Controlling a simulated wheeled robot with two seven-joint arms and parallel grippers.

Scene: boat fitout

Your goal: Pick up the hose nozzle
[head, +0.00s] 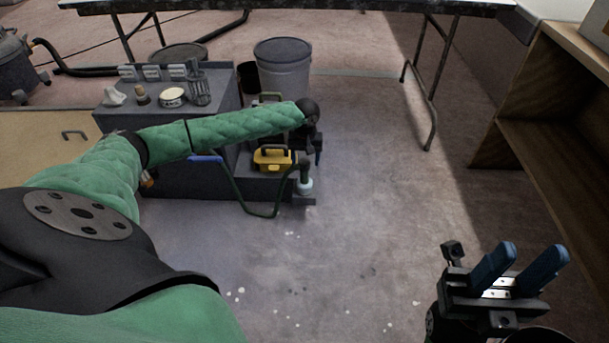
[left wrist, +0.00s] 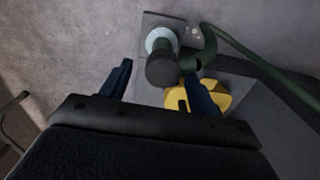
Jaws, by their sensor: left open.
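The hose nozzle (head: 305,170) is a dark upright cylinder on a pale round base at the front right corner of the low grey step. A green hose (head: 248,205) runs from it. In the left wrist view the nozzle (left wrist: 162,68) points toward the camera, the hose (left wrist: 205,50) beside it. My left gripper (head: 312,150) is above the nozzle, partly hidden by its own arm. In the left wrist view its fingers (left wrist: 160,85) are apart, with the nozzle's end showing between and beyond them. Contact cannot be told. My right gripper (head: 520,270) is open and empty over the floor.
A yellow box (head: 271,160) with a dark handle stands just left of the nozzle. A grey bucket (head: 283,68) is behind. A tin (head: 172,97) and a wire cage (head: 199,90) stand on the grey block. A wooden shelf (head: 555,150) is at right. The middle floor is clear.

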